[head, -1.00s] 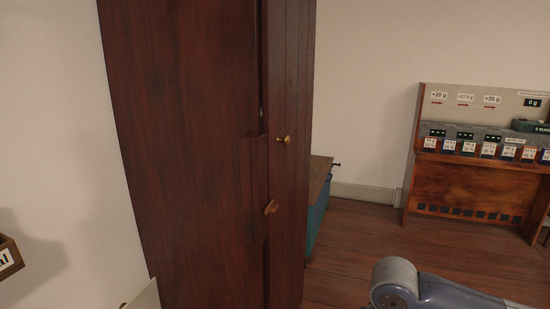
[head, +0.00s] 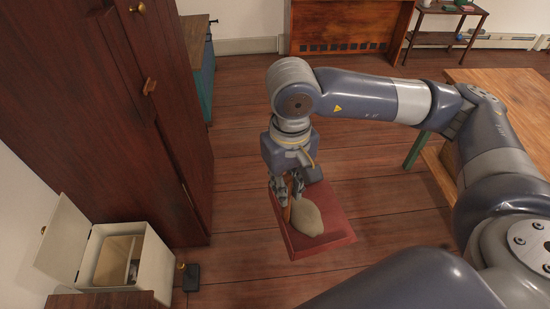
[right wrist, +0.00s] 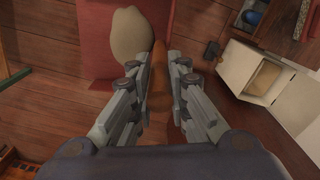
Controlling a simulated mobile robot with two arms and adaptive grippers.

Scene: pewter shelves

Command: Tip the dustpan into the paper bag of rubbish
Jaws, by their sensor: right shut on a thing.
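A tan paper-like thing (head: 116,262), perhaps the paper bag, stands inside a white open-lidded box at the lower left. What it holds is hard to make out. The dustpan is well to the right of this box. My left gripper is not in view.
The white box (head: 160,262) has its lid raised on the left. A small dark object (head: 191,278) is beside it. A tall dark wood cabinet (head: 130,110) stands behind the box. A wooden table (head: 500,95) is at the right. Open floor lies between box and dustpan.

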